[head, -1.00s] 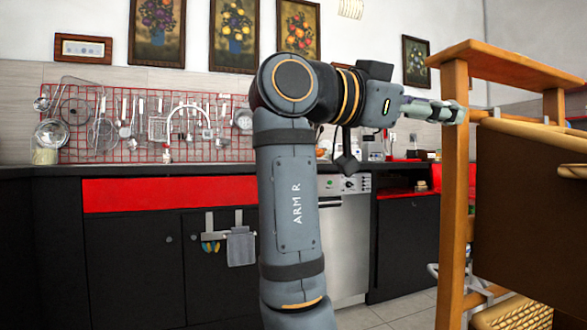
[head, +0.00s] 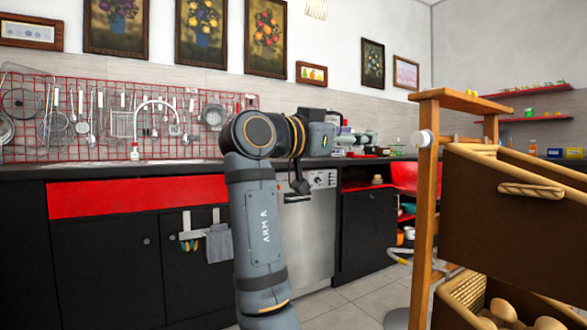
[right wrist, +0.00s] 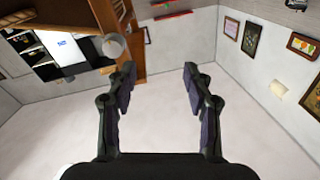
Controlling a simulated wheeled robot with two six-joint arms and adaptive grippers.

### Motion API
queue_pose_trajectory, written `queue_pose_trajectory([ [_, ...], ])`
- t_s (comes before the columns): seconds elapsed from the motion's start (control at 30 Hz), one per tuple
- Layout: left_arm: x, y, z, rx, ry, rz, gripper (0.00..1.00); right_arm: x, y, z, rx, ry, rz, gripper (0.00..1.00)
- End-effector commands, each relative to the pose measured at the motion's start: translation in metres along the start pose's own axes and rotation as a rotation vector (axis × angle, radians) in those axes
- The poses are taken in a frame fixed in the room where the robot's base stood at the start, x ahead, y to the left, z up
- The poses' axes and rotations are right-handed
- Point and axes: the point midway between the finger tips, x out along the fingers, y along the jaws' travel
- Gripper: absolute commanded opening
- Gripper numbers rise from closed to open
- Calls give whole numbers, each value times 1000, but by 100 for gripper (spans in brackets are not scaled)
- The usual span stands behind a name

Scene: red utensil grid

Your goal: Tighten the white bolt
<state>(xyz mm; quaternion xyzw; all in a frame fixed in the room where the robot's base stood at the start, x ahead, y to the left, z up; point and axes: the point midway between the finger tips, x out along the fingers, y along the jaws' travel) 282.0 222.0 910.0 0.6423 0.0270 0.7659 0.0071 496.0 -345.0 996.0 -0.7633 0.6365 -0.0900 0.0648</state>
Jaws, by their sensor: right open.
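The white bolt (head: 422,138) sticks out of the left side of the wooden post of a rack, near its top. My left gripper is not in view.
The wooden rack (head: 428,210) holds wicker baskets (head: 530,190) on the right. A red utensil grid (head: 90,120) hangs above the dark counter (head: 115,170). Open floor (head: 340,290) lies between my arm and the rack.

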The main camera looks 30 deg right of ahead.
Motion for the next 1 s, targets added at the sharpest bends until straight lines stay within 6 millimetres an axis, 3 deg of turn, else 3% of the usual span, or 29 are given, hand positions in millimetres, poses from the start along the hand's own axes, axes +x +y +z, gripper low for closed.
queue_pose_trajectory([
  [0.03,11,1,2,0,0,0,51,2,-12,-2,-31,2,-17,51],
  [0.27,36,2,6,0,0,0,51,8,-62,20,-163,9,-105,51],
  [0.6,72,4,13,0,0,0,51,13,-126,67,-351,3,-244,51],
  [0.8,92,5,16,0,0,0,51,14,-155,101,-452,-11,-323,51],
  [1.0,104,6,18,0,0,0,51,13,-172,128,-515,-23,-378,51],
])
